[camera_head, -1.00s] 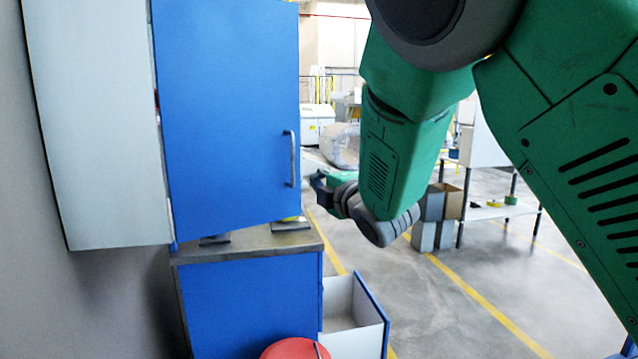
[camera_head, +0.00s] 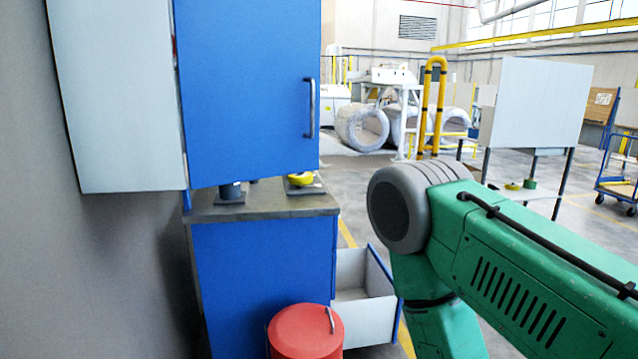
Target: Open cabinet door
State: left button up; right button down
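A wall cabinet with a blue door (camera_head: 245,90) hangs at the left. The door stands slightly out from the pale cabinet side (camera_head: 115,95), with a narrow dark gap along its left edge. A vertical metal handle (camera_head: 310,108) is near the door's right edge. My green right arm comes in from the lower right, below and right of the handle and apart from it. Its gripper is out of the picture. My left gripper is not in view either.
A blue lower cabinet (camera_head: 262,275) with a grey top (camera_head: 262,205) stands below, with its drawer (camera_head: 365,305) pulled out. A red round bin (camera_head: 305,335) is in front. A yellow roll (camera_head: 301,178) sits on the top. Open floor lies farther right.

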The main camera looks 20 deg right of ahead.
aim_at(249, 70)
jog(key=i+l+z, duration=0.2)
jog(key=l+z, duration=0.2)
jog(key=i+l+z, duration=0.25)
jog(key=z, duration=0.2)
jog(key=i+l+z, duration=0.25)
jog(key=z, duration=0.15)
jog(key=i+l+z, duration=0.1)
jog(key=i+z, duration=0.35)
jog(key=i+l+z, duration=0.15)
jog(key=i+z, duration=0.15)
jog(key=i+l+z, duration=0.1)
jog(key=i+z, duration=0.2)
